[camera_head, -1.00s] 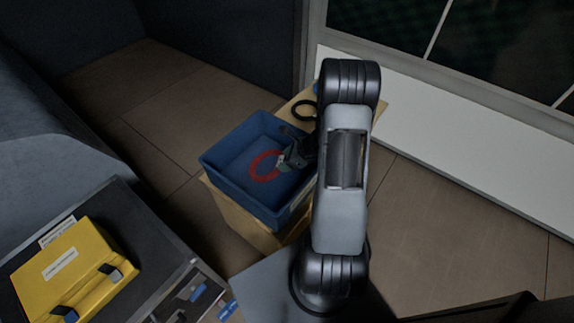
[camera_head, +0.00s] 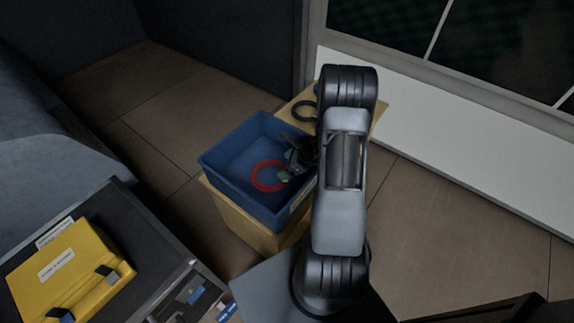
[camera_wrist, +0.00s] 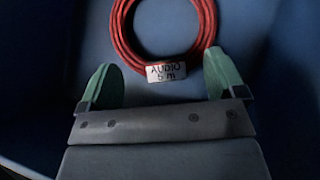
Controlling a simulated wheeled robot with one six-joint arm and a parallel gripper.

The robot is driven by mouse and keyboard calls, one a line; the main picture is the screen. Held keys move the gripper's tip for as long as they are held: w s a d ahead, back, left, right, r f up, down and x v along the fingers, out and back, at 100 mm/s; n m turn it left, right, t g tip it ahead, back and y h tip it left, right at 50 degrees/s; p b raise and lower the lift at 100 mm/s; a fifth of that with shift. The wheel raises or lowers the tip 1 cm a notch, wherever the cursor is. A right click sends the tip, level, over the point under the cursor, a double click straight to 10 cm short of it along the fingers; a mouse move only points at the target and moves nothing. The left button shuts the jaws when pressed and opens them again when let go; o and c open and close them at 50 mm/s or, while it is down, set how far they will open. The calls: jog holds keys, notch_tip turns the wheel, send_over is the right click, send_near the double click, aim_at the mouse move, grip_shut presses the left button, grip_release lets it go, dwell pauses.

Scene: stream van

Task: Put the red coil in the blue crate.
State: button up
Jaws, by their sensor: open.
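The red coil (camera_head: 264,177) lies on the floor of the blue crate (camera_head: 222,176). In the wrist view the red coil (camera_wrist: 124,36) carries a white tag reading "AUDIO 5 m", and the blue crate's inside (camera_wrist: 262,35) surrounds it. My gripper (camera_head: 287,176) is over the crate, at the coil's right side in the head view. In the wrist view my gripper (camera_wrist: 162,86) has its two green fingertips wide apart with nothing between them; the coil lies just beyond them, apart from both. My arm hides part of the crate's right side.
The crate stands on a wooden box or stand (camera_head: 240,222). A black coil (camera_head: 304,111) lies on the wooden top behind the crate. A yellow case (camera_head: 70,270) rests on a dark surface at lower left. Open floor (camera_head: 150,110) lies left of the crate.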

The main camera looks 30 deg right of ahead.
jog(key=shift+r, duration=0.1)
jog(key=shift+d+r, duration=0.1)
jog(key=shift+r, duration=0.1)
jog(key=p+v, duration=0.3)
jog(key=v, duration=0.8)
jog(key=s+a+r+n+g+h, duration=0.1)
jog(key=s+a+r+n+h, duration=0.2)
jog(key=a+r+n, duration=0.6)
jog(key=s+a+r+n+g+h, duration=0.2)
jog(key=s+a+r+n, duration=0.4)
jog(key=n, duration=1.2)
jog(key=shift+s+a+r+h, duration=0.4)
jog(key=shift+a+r+h, duration=0.2)
jog(key=shift+a+r, duration=1.45)
jog(key=shift+d+r, duration=0.1)
jog(key=shift+r, duration=0.05)
